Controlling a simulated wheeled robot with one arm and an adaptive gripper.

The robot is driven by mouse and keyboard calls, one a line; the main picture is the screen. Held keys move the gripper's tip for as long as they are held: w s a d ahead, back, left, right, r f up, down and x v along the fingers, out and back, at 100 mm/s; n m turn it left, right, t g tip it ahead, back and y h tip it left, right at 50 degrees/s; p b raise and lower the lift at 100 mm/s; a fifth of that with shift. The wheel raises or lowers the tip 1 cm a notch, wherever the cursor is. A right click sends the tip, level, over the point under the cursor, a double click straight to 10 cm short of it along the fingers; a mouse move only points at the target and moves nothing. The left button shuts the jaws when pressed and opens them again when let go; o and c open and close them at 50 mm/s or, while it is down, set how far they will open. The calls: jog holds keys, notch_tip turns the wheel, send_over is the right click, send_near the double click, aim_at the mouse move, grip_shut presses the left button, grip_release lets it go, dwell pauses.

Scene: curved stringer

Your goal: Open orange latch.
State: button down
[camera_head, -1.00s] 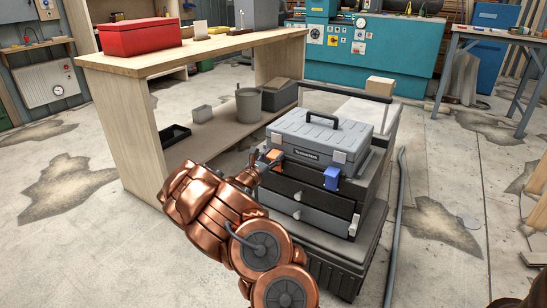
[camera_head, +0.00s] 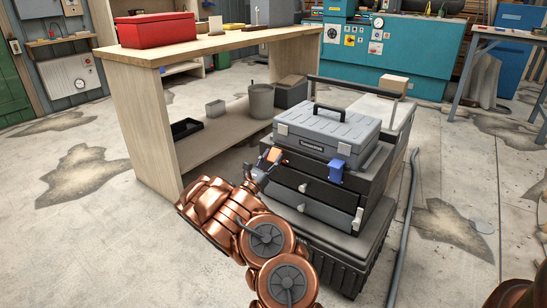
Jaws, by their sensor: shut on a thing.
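The orange latch (camera_head: 272,155) is at the left front corner of the black drawer unit (camera_head: 306,184), just below the grey toolbox (camera_head: 326,134). My gripper (camera_head: 264,164) is at the orange latch, with its fingers shut on it. The fingers hide part of the latch, and its exact angle is hard to tell. A blue latch (camera_head: 336,171) is on the right of the same front, apart from my gripper. The toolbox lid is down.
A wooden workbench (camera_head: 215,43) with a red box (camera_head: 157,30) stands to the left. A lower shelf holds a grey bucket (camera_head: 261,101) and a black tray (camera_head: 186,128). A grey hose or pipe (camera_head: 404,230) lies on the floor at right. Floor at left is clear.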

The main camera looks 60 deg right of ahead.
jog(key=shift+a+f+b, duration=0.2)
jog(key=shift+f+b, duration=0.2)
jog(key=shift+f, duration=0.65)
jog(key=shift+a+f+b, duration=0.2)
jog(key=shift+f+b, duration=0.2)
jog(key=shift+f, duration=0.75)
jog(key=c, duration=1)
grip_release()
jog(key=o, duration=0.4)
jog(key=shift+a, duration=0.1)
jog(key=v, duration=1.1)
jog(key=shift+a, duration=0.45)
